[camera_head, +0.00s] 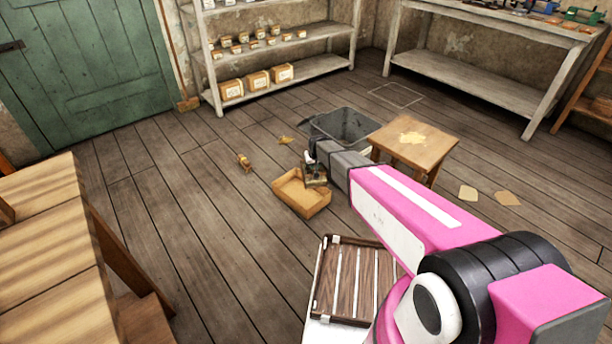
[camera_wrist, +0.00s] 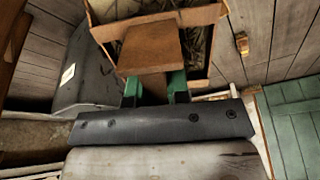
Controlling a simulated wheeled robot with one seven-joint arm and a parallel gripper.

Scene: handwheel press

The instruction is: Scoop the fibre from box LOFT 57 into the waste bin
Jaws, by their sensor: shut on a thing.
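An open tan box (camera_head: 287,206) sits on the floor in the head view, left of the stool. In the wrist view its rim (camera_wrist: 207,15) frames dark, strand-like fibre (camera_wrist: 195,45); no label on it is readable. My gripper (camera_wrist: 154,88) has green fingertips shut on the handle of a brown flat-sided wooden tool (camera_wrist: 150,47), apparently a scoop. The tool is over the box's near side and hides part of the inside. In the head view my gripper (camera_head: 314,172) is at the box's right end. The dark open waste bin (camera_head: 345,125) stands behind; its side (camera_wrist: 88,70) shows at left in the wrist view.
A wooden stool (camera_head: 425,152) with a yellowish patch on top stands right of the bin. A small brown object (camera_head: 244,161) and a yellowish scrap (camera_head: 285,140) lie on the floor. Shelves (camera_head: 285,75) and a workbench (camera_head: 490,90) line the back. The left floor is mostly clear.

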